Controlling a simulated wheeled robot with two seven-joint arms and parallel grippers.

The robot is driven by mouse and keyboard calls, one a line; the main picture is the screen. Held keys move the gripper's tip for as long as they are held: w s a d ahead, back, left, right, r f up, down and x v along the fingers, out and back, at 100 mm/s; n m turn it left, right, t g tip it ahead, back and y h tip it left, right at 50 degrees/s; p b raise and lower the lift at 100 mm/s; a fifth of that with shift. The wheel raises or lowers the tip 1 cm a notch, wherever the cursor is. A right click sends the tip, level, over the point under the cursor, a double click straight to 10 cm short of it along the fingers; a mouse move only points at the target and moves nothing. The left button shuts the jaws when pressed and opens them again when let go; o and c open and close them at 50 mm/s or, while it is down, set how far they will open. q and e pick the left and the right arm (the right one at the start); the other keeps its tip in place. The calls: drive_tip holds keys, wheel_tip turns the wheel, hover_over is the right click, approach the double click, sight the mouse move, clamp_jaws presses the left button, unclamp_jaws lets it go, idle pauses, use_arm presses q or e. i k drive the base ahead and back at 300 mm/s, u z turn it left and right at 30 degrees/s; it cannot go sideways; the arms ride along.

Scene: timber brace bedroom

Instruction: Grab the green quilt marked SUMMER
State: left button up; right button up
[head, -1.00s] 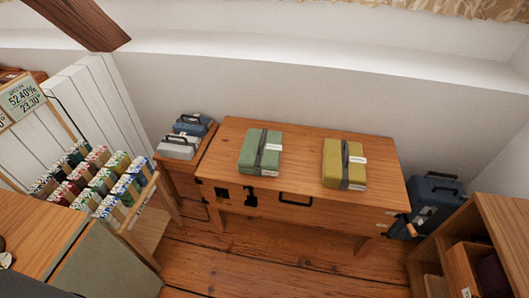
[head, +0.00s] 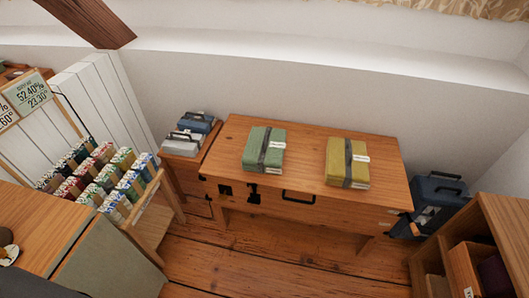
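A green folded quilt (head: 257,148) with a dark strap and a small white label lies flat on the left part of a wooden chest-like table (head: 307,148). The writing on its label is too small to read. A yellow-olive folded quilt (head: 338,163), also with a dark strap and a white label, lies to its right with a gap between them. Neither of my grippers shows in the head view, and nothing touches the quilts.
A small stand with grey and blue cases (head: 186,142) is left of the table. A rack of patterned rolls (head: 110,185) stands further left. A dark blue case (head: 438,192) and a wooden shelf (head: 490,215) are at right. Wooden floor (head: 270,255) lies open in front.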

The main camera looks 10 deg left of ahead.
sight(263, 151)
drive_tip(key=k, duration=0.45)
drive_tip(key=z, duration=0.7)
drive_tip(key=i, duration=0.75)
drive_tip(key=u, duration=0.05)
